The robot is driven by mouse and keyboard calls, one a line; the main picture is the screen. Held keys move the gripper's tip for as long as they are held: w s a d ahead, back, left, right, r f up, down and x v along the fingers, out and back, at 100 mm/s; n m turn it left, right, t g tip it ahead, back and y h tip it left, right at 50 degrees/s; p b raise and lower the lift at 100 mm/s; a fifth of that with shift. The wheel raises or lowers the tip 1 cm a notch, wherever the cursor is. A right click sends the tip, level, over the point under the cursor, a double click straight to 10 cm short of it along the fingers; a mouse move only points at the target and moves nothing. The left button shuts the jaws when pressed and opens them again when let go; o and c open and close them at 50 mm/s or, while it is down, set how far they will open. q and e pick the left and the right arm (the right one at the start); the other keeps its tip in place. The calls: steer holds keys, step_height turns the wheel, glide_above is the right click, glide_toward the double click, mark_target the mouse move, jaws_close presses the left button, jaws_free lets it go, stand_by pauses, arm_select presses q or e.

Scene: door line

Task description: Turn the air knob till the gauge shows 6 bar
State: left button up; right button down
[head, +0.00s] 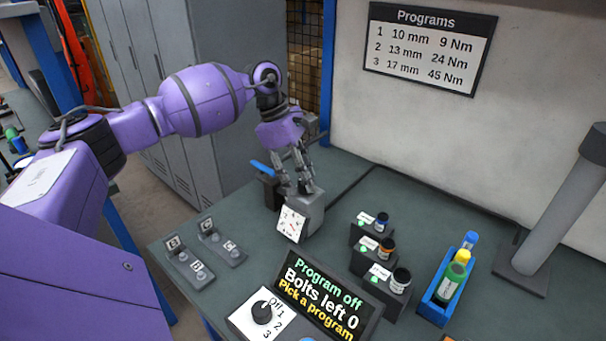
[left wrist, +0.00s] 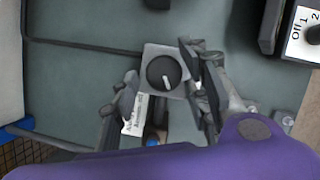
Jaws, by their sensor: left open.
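The air knob (left wrist: 163,73) is a round dark knob with a white pointer line, on top of a grey box (head: 312,215). In the left wrist view the pointer slants towards the lower right. The gauge (head: 291,223) is a white dial plate on the box's front in the head view; its reading is too small to tell. My left gripper (head: 304,186) points down over the box, hiding the knob in the head view. In the left wrist view its open fingers (left wrist: 160,72) stand on either side of the knob, with gaps visible. My right gripper is not in view.
A blue-handled tool (head: 262,169) stands close behind the gripper. A display (head: 328,298) reads "Program off, Bolts left 0, Pick a program", beside a program knob (head: 262,312). Socket stands (head: 368,262) and a blue tray (head: 433,310) are to the right. Switch plates (head: 190,268) lie left.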

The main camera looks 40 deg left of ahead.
arm_select(q)
steer(key=c, duration=1)
steer(key=shift+r+n+t, duration=0.1)
steer(key=shift+n+t, duration=0.2)
steer(key=shift+r+n+p, duration=0.1)
steer(key=shift+n+p, duration=0.3)
steer(key=shift+n, duration=0.3)
steer(key=n+t, duration=0.1)
steer(key=n, duration=0.1)
steer(key=n+y+p, duration=0.1)
steer(key=n, duration=0.1)
steer(key=shift+s+t, duration=0.2)
steer(key=shift+t, duration=0.2)
steer(key=shift+n+y, duration=0.4)
steer(key=shift+n, duration=0.6)
steer(key=shift+s+d+n+t+y, duration=0.1)
steer(key=shift+n+t+y, duration=0.4)
steer(key=shift+n, duration=1.5)
